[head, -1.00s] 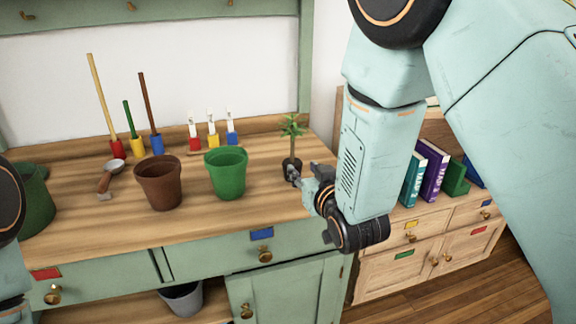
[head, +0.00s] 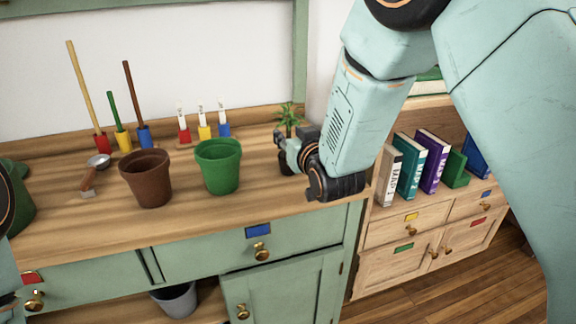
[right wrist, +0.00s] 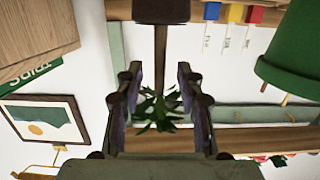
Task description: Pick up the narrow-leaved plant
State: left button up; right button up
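The narrow-leaved plant (head: 289,115) stands on the wooden bench top, at the right end. In the head view its leaves show above my right gripper (head: 284,152), which hides most of the stem and pot. In the right wrist view, which is upside down, the plant's thin brown stem (right wrist: 160,48) runs between the two fingers of my right gripper (right wrist: 159,85). Its green leaves (right wrist: 155,118) lie between the fingers, closer to the palm. The fingers are apart, with clear gaps on both sides of the stem. My left gripper is out of view.
A green pot (head: 219,167) and a brown pot (head: 147,178) stand left of my right gripper. A trowel (head: 92,175), long-handled tools (head: 122,130) and small labelled holders (head: 204,132) are further left and behind. A lower cabinet with books (head: 409,167) is at right.

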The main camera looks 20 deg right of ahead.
jog(key=shift+w+f, duration=0.2)
jog(key=shift+w, duration=0.6)
jog(key=c, duration=0.3)
grip_shut()
